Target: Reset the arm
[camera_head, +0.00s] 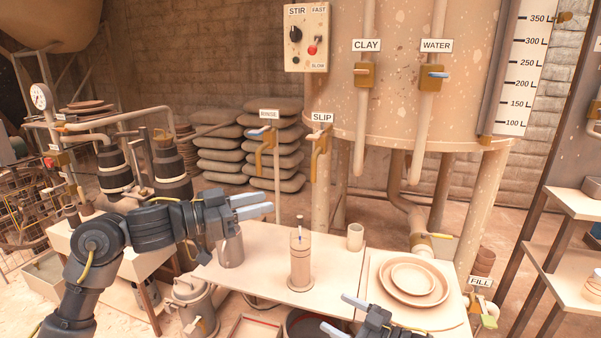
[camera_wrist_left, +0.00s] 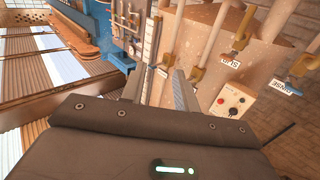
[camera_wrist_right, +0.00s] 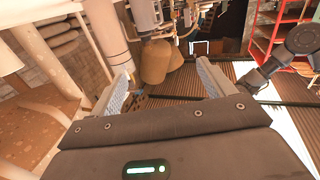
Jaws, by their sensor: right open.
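My left arm reaches in from the left in the head view. My left gripper (camera_head: 252,204) is in the air above the table, pointing right, left of the slip tap (camera_head: 320,150). The left wrist view also shows these fingers (camera_wrist_left: 172,78). My right gripper (camera_head: 345,314) is low at the bottom edge of the head view, near the table's front. It is open and empty, its fingers wide apart in the right wrist view (camera_wrist_right: 163,82).
A beige cylinder (camera_head: 300,262), a grey pot (camera_head: 231,250) and a small cup (camera_head: 355,237) stand on the table. Round plates (camera_head: 407,282) lie at its right. A tank (camera_head: 440,110) with clay and water valves stands behind. Shelving (camera_head: 575,203) is at right.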

